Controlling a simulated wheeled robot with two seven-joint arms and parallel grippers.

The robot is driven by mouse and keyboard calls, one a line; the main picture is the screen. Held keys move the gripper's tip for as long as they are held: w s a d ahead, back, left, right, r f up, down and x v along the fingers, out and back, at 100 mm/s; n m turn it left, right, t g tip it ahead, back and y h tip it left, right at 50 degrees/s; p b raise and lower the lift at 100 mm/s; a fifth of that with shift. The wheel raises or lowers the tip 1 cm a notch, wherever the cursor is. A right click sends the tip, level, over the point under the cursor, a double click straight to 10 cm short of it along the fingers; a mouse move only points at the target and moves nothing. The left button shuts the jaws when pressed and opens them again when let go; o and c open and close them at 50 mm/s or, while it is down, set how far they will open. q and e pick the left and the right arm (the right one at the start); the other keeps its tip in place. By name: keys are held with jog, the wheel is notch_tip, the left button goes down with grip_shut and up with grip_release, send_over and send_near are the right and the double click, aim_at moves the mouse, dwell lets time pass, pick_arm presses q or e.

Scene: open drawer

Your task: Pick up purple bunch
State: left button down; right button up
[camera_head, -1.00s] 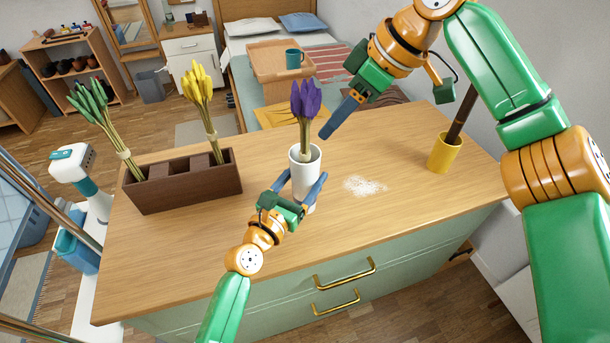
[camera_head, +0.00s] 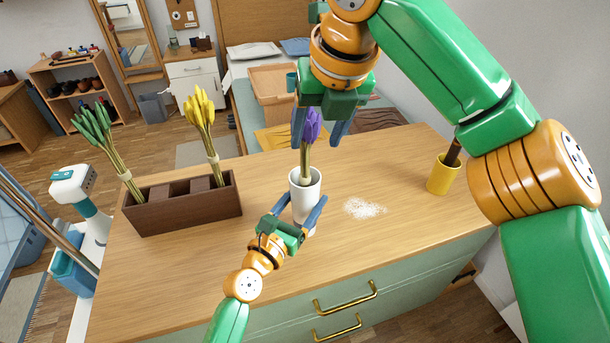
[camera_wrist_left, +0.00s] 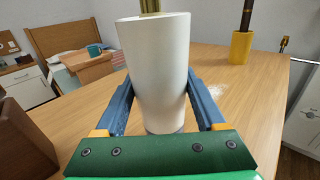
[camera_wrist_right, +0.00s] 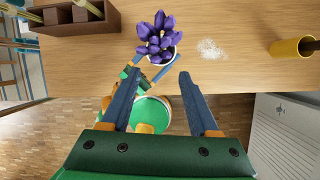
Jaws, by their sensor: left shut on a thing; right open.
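The purple bunch (camera_head: 309,128) stands upright in the white vase (camera_head: 305,188) on the wooden counter. My left gripper (camera_head: 300,222) is shut on the vase, with one finger on each side; the left wrist view shows the vase (camera_wrist_left: 158,75) between the fingers. My right gripper (camera_head: 322,128) is open and empty, with its fingers pointing down around the top of the bunch in the head view. In the right wrist view the purple flowers (camera_wrist_right: 157,38) lie beyond the fingertips, not between them. The lower stems are hidden inside the vase.
A brown divided box (camera_head: 185,208) at the left holds a green bunch (camera_head: 98,135) and a yellow bunch (camera_head: 201,112). A yellow cup (camera_head: 442,176) with a dark stick stands at the right. White grains (camera_head: 364,208) lie right of the vase.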

aim_at(306, 176)
jog(key=shift+n+t, duration=0.3)
jog(key=shift+n, duration=0.5)
jog(key=x, duration=1.1)
jog(key=shift+s+f, duration=0.25)
jog(key=shift+s+d+f, duration=0.1)
jog(key=shift+s, duration=0.05)
jog(key=shift+c, duration=0.7)
jog(key=shift+f, duration=0.15)
grip_shut()
